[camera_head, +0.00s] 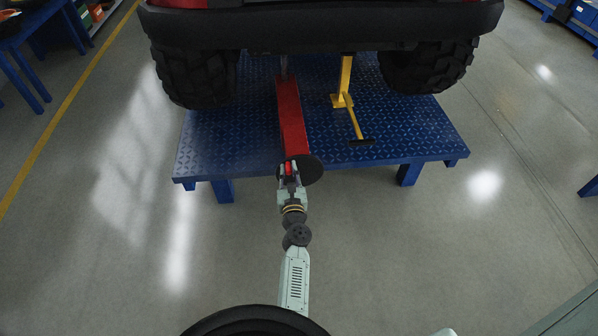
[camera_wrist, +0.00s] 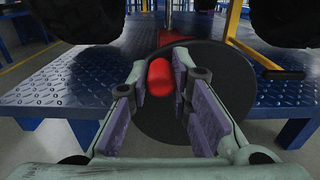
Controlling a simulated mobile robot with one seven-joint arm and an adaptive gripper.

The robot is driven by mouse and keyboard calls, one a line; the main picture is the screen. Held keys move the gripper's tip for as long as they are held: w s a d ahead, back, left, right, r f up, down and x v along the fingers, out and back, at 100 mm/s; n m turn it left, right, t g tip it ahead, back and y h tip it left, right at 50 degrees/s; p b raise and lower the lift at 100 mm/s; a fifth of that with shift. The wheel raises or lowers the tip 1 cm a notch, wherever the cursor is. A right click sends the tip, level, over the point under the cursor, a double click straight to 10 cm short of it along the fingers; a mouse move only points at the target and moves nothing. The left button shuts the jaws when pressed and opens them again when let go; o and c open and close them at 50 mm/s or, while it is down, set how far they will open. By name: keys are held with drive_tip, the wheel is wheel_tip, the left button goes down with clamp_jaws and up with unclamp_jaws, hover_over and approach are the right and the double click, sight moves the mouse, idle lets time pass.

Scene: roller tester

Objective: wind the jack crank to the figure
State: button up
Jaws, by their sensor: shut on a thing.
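The red jack (camera_head: 291,115) lies on the blue platform, its long body running from the front edge back under the vehicle. A dark round disc (camera_head: 312,170) stands at the jack's near end; it fills the middle of the wrist view (camera_wrist: 235,90). The red crank handle (camera_wrist: 159,78) sticks out from the disc towards me. My gripper (camera_head: 288,168) is shut on the red handle, with one purple-padded finger on each side of it in the wrist view (camera_wrist: 162,85). I cannot read any figure or mark on the disc.
The blue checkered platform (camera_head: 415,135) stands on legs above the grey floor. A dark vehicle with large tyres (camera_head: 430,68) overhangs it. A yellow stand (camera_head: 345,85) with a black-ended lever is right of the jack. The floor in front is clear on both sides.

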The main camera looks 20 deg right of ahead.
clamp_jaws()
drive_tip(key=shift+w+a+f+n+b, duration=0.1)
drive_tip(key=shift+a+f+n+b, duration=0.35)
drive_tip(key=shift+n+b, duration=0.45)
drive_tip(key=shift+w+a+f+n+b, duration=0.1)
drive_tip(key=shift+a+f+n+b, duration=0.2)
drive_tip(key=shift+n+b, duration=0.35)
drive_tip(key=shift+w+a+f+n+b, duration=0.1)
drive_tip(key=shift+a+f+n+b, duration=0.2)
drive_tip(key=shift+n, duration=0.55)
drive_tip(key=shift+d+f, duration=0.1)
drive_tip(key=shift+f, duration=0.05)
drive_tip(key=f+n+b, duration=0.1)
drive_tip(key=n, duration=0.1)
drive_tip(key=f+n+b, duration=0.1)
drive_tip(key=n+b, duration=0.1)
drive_tip(key=shift+a+f+n+b, duration=0.3)
drive_tip(key=shift+a+f+n, duration=0.05)
drive_tip(key=shift+a+n, duration=0.05)
